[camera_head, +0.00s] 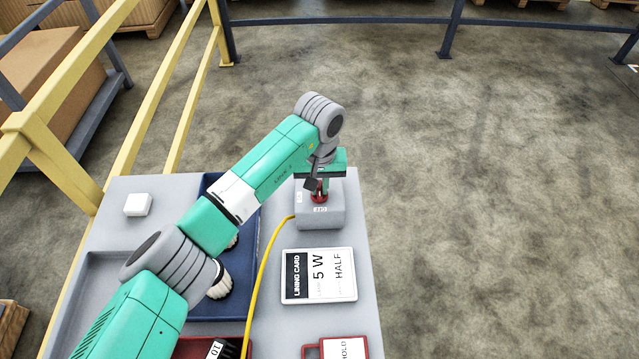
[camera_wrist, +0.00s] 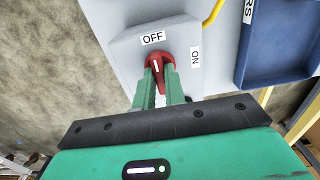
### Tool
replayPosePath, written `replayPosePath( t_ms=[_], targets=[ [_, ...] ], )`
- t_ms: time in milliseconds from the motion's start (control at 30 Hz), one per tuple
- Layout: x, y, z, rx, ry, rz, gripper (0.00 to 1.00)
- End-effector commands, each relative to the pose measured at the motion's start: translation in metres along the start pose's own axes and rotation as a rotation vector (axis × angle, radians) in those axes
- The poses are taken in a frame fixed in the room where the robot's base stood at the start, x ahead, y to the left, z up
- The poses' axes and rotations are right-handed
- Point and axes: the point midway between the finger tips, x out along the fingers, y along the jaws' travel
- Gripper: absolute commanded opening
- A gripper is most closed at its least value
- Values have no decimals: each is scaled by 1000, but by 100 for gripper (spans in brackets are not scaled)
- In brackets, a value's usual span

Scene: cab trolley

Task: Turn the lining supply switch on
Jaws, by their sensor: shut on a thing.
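The supply switch is a grey box (camera_head: 320,213) at the far right corner of the trolley top, with a red knob (camera_wrist: 155,60) on its face. In the wrist view the knob's white mark points up toward the OFF label (camera_wrist: 153,38). The ON label (camera_wrist: 195,57) is to the right of the knob. My gripper (camera_wrist: 160,80) is shut on the red knob, with one green finger on each side. In the head view my gripper (camera_head: 320,188) reaches down onto the box and partly hides the knob.
A yellow cable (camera_head: 262,275) runs from the box along the trolley. A lining card (camera_head: 318,275) lies in front of the box, and a red-framed hold card (camera_head: 312,351) is nearer. A blue tray (camera_head: 213,309) is left, partly under my arm. A white block (camera_head: 137,204) sits farther left.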

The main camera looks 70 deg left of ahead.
Motion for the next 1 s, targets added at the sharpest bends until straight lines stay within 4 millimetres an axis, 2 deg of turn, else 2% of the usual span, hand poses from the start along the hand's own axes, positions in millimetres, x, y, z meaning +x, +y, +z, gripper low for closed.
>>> replayPosePath(
  t_ms=[367, 1000],
  targets=[
    [-12, 1, 2, 105, -7, 2, 0],
    [-2, 0, 0, 683, -1, 1, 0]
  ],
)
